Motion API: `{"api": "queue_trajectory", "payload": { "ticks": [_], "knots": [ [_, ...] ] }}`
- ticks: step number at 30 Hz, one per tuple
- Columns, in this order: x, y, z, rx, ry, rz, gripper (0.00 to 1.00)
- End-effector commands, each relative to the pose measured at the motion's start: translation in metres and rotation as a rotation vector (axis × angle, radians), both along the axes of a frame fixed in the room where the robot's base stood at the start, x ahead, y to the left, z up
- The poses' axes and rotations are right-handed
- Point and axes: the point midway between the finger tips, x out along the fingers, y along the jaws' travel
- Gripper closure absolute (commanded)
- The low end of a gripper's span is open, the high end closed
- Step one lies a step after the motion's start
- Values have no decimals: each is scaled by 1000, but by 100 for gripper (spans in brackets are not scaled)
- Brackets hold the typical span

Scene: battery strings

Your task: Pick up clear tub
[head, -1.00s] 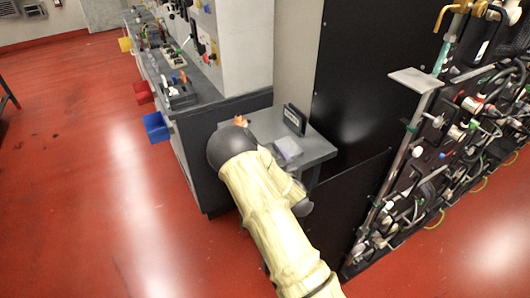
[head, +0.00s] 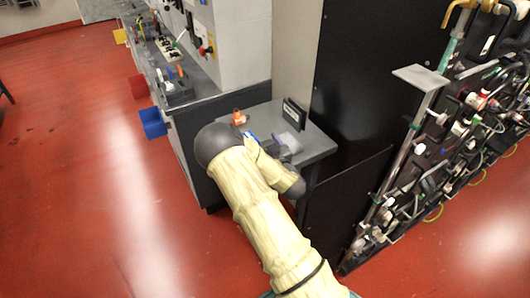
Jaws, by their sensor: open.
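The clear tub (head: 291,142) is a small, pale, see-through box on the grey side table, right of the orange item and in front of the dark upright box. My arm, in a cream cover with dark joints, reaches up from the bottom over the table's near-left part. My gripper (head: 279,150) shows only as a small dark shape beyond the arm, close to the tub's near-left side. It is open, and the tub lies outside it on the table. The arm hides most of the gripper, so contact with the tub cannot be told.
The grey side table (head: 318,148) also holds an orange item (head: 239,118) and a dark upright box (head: 294,114). A black panel (head: 360,75) stands close behind, and a rack of hoses and fittings (head: 470,130) is at right. Red floor (head: 80,180) is free at left.

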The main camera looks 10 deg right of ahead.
Motion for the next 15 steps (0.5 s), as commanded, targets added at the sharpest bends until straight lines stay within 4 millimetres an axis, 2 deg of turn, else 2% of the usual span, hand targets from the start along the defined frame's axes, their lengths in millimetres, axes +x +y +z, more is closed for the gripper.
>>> {"api": "queue_trajectory", "payload": {
  "ticks": [9,11,15],
  "knots": [
    [0,0,0,-1,1,-1,24],
    [0,0,0,-1,1,-1,33],
    [0,0,0,-1,1,0,61]
  ]
}}
